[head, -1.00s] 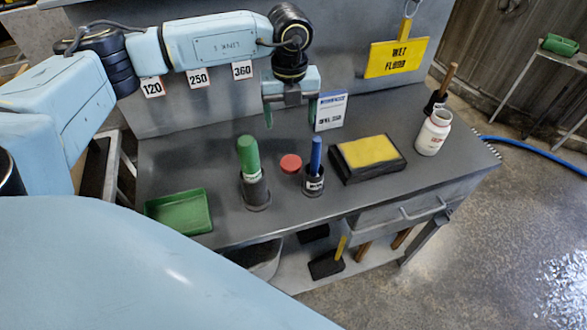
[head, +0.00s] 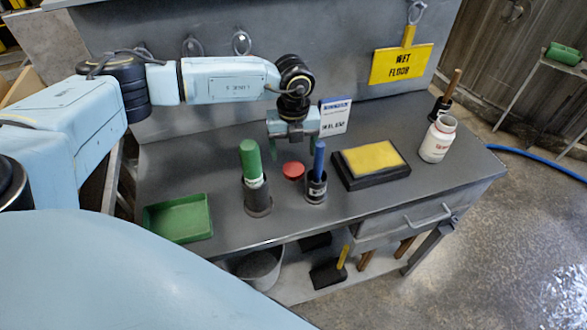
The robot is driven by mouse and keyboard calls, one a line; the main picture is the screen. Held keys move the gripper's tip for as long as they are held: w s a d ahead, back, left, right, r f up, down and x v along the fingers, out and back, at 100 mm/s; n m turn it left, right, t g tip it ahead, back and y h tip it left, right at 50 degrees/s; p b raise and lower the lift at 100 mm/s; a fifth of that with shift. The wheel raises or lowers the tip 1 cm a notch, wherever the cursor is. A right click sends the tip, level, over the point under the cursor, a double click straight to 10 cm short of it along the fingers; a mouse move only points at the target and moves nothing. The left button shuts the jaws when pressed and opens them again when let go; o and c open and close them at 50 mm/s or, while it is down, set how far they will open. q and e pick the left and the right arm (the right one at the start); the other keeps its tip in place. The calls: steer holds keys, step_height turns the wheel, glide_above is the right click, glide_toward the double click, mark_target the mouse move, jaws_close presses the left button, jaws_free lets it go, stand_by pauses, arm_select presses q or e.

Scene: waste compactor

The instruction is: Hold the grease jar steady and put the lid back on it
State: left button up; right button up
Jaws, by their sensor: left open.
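A white jar (head: 438,139) with red lettering stands upright, its top uncovered, near the right end of the grey workbench (head: 222,222). A round red lid (head: 293,171) lies on the bench, between a green-handled tool in a dark holder and a blue marker in a black cup. My left gripper (head: 293,147) points down just above and behind the lid, jaws apart. Nothing shows between its fingers, and it appears clear of the lid. My right gripper is not in view.
The green-handled tool (head: 252,165) and the blue marker (head: 319,160) stand close on either side of the lid. A yellow sponge pad in a black tray (head: 345,178) lies between marker and jar. A green tray (head: 207,226) is at left. A small sign (head: 335,116) stands behind.

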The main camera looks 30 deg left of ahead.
mark_target(294, 168)
arm_select(q)
steer(key=shift+f, duration=0.45)
step_height(294, 168, down, 5)
steer(key=shift+f, duration=0.1)
stand_by(0.4)
steer(key=c, duration=1)
step_height(294, 168, up, 10)
steer(key=shift+r, duration=0.1)
